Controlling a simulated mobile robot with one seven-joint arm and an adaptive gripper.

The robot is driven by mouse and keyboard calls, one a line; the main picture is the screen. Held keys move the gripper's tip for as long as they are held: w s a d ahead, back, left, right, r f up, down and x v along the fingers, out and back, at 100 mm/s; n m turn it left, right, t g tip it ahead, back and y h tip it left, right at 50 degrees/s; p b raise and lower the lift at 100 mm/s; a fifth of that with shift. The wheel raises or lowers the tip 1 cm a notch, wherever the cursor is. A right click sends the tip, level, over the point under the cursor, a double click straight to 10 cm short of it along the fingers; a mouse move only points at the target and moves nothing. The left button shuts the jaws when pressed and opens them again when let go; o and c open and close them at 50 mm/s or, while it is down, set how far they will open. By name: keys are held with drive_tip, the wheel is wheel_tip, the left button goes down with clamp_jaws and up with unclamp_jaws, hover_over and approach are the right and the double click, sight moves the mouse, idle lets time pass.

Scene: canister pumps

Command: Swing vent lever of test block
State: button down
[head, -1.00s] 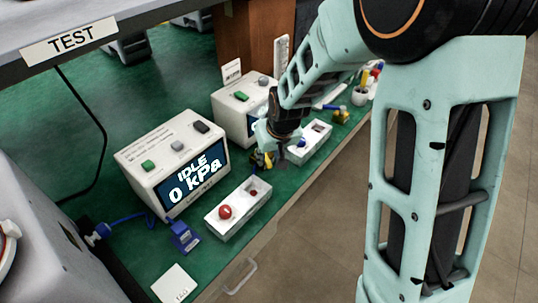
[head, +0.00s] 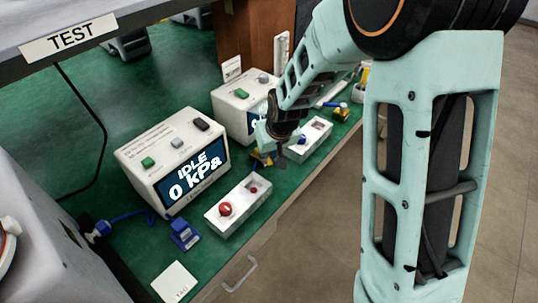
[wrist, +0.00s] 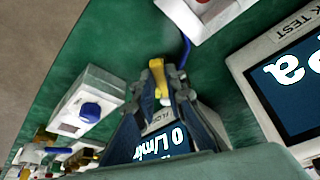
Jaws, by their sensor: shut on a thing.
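In the head view my gripper (head: 268,153) is low over the green bench, between the two pump boxes and the white blocks. In the wrist view my gripper (wrist: 160,90) is shut on a yellow lever (wrist: 156,68), which shows between the fingertips. I take it as the vent lever of the test block. In the head view only a bit of yellow (head: 260,160) shows beside the fingers. The body of the test block is mostly hidden by my fingers.
A white box with an "IDLE 0 kPa" screen (head: 192,178) stands at left, another white box (head: 235,102) behind. A white block with a red knob (head: 227,210), one with a blue knob (wrist: 91,110), a blue fitting (head: 185,234) and a yellow fitting (head: 341,112) are near the front edge.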

drive_tip(key=shift+d, duration=0.15)
drive_tip(key=shift+w+d+n+g+y+p, duration=0.2)
drive_tip(key=shift+d+n+p, duration=0.1)
drive_tip(key=shift+n, duration=0.3)
drive_tip(key=shift+w+d+n+g+y+p, duration=0.1)
drive_tip(key=shift+d+n+y+p, duration=0.15)
drive_tip(key=shift+n, duration=0.35)
drive_tip(key=n+p, duration=0.1)
drive_tip(key=w+d+n, duration=0.1)
drive_tip(key=shift+r+n+g+y+p, duration=0.15)
drive_tip(key=shift+n+g+y+p, duration=0.15)
drive_tip(key=shift+p, duration=0.1)
drive_tip(key=shift+w+d+n+g+y+p, duration=0.2)
drive_tip(key=shift+w+n+p, duration=0.15)
drive_tip(key=shift+n, duration=0.25)
drive_tip(key=shift+w+d+n+g+y+p, duration=0.1)
drive_tip(key=shift+w+d+n+y+p, duration=0.1)
drive_tip(key=shift+n+p, duration=0.35)
drive_tip(key=shift+w+d+n+g+p, duration=0.15)
drive_tip(key=shift+w+n+g+p, duration=0.15)
drive_tip(key=shift+n, duration=0.55)
drive_tip(key=shift+w+d+n+g+p, duration=0.2)
drive_tip(key=shift+w+n+g, duration=0.15)
drive_tip(key=shift+n, duration=0.45)
drive_tip(key=shift+w, duration=0.1)
drive_tip(key=c, duration=2)
unclamp_jaws()
drive_tip(key=shift+o, duration=0.2)
drive_tip(key=shift+a, duration=0.1)
